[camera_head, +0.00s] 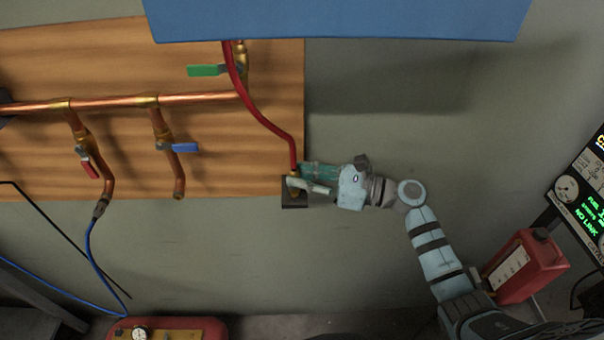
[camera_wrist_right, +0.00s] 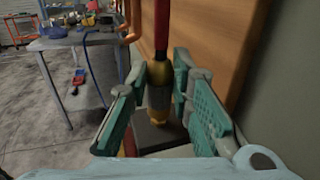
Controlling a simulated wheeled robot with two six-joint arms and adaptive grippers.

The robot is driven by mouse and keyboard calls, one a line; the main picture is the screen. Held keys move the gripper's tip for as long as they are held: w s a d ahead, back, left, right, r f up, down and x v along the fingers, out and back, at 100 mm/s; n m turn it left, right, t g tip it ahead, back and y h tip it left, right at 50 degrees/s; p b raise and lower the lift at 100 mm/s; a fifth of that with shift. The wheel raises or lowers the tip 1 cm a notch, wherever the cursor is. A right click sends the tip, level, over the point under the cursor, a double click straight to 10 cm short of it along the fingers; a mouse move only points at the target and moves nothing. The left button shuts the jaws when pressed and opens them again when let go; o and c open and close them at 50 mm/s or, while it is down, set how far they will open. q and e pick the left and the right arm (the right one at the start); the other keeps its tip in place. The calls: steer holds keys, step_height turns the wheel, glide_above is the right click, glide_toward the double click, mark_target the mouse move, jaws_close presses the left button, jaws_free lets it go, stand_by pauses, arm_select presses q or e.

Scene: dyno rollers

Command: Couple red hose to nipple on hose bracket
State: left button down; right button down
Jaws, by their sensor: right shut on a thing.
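The red hose (camera_head: 258,112) hangs down from behind the blue panel and ends at a brass fitting (camera_head: 294,184) at the dark hose bracket (camera_head: 294,201), by the lower right edge of the wooden board. My right gripper (camera_head: 303,181) is shut on the hose's end from the right. In the right wrist view the right gripper (camera_wrist_right: 166,84) has its fingers on both sides of the brass coupling (camera_wrist_right: 157,88), with the red hose (camera_wrist_right: 161,28) rising above it. The bracket (camera_wrist_right: 158,138) shows just below. I cannot tell whether the coupling is seated on the nipple. My left gripper is not in view.
The wooden board (camera_head: 240,165) carries copper pipes (camera_head: 113,102) with a green valve handle (camera_head: 202,70), a blue one (camera_head: 185,147) and a red one (camera_head: 89,168). A blue panel (camera_head: 340,18) overhangs the top. A red can (camera_head: 525,265) and a display (camera_head: 590,200) stand at right.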

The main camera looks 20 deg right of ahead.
steer(key=shift+f, duration=0.4)
steer(key=c, duration=1.3)
jaws_free()
steer(key=shift+c, duration=0.2)
